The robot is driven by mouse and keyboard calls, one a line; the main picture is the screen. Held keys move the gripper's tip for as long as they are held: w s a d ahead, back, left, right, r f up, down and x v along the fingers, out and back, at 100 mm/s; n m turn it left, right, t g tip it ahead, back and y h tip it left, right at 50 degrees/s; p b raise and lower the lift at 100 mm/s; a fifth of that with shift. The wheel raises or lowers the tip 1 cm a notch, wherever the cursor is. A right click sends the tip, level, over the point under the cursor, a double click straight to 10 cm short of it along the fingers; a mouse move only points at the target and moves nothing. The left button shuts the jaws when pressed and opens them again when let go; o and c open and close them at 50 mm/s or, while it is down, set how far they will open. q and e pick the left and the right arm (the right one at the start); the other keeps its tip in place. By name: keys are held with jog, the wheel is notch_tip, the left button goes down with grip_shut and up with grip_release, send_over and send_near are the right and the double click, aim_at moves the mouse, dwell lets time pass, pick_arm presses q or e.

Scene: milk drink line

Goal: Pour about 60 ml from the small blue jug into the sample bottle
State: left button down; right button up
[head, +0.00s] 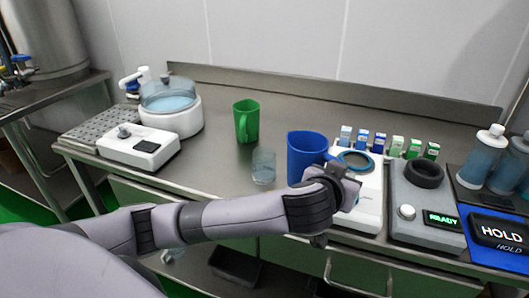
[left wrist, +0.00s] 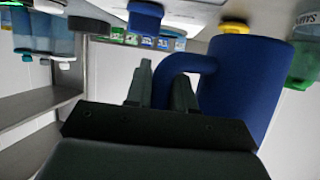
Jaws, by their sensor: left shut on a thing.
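The small blue jug (head: 305,152) is near the middle of the bench in the head view and looks about upright. My left gripper (head: 340,178) is at its right side. In the left wrist view, which is upside down, the gripper fingers (left wrist: 165,88) are shut on the handle of the blue jug (left wrist: 245,85). What the jug holds is hidden. I cannot tell surely which vessel is the sample bottle; a clear glass vessel (head: 264,167) stands left of the jug. My right gripper is in neither view.
A green jug (head: 246,121) stands behind the clear vessel. A white device with a blue ring (head: 355,160) and a grey READY device (head: 426,205) are to the right. Capped bottles (head: 484,157) stand by the blue HOLD mat (head: 493,262). Several small cartons line the back.

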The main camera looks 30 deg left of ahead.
aim_at(323, 140)
pick_arm(q)
jog(key=shift+a+r, duration=0.1)
jog(key=shift+a, duration=0.05)
jog(key=shift+w+a+r+n+h+b, duration=0.1)
jog(key=shift+a+n+h+b, duration=0.2)
jog(key=shift+n+h+b, duration=0.15)
jog(key=shift+w+a+r+n+h, duration=0.15)
jog(key=shift+a+r+n+h, duration=0.3)
jog(key=shift+a+r+n, duration=0.25)
jog(key=shift+w+a+f+n+g+h+b, duration=0.1)
jog(key=shift+a+n+g+h+b, duration=0.1)
jog(key=shift+a+n+b, duration=0.25)
jog(key=shift+a+f+n+g+h+b, duration=0.1)
jog(key=shift+a+h+b, duration=0.15)
jog(key=shift+b, duration=0.35)
jog(key=shift+w+a+r+n+h, duration=0.1)
jog(key=shift+a+r+n+h, duration=0.15)
jog(key=shift+r, duration=0.2)
jog(key=shift+a+r+n+h, duration=0.15)
jog(key=shift+a+r, duration=0.15)
jog(key=shift+r, duration=0.15)
jog(key=shift+a+r+n, duration=0.3)
jog(key=shift+a+r, duration=0.15)
jog(key=shift+w+a+r+n+h, duration=0.1)
jog(key=shift+a+r+n+h, duration=0.2)
jog(key=shift+r, duration=0.15)
jog(key=shift+w+a+r+n+h, duration=0.15)
jog(key=shift+r+n+h, duration=0.1)
jog(key=shift+r, duration=0.15)
jog(key=shift+s, duration=0.1)
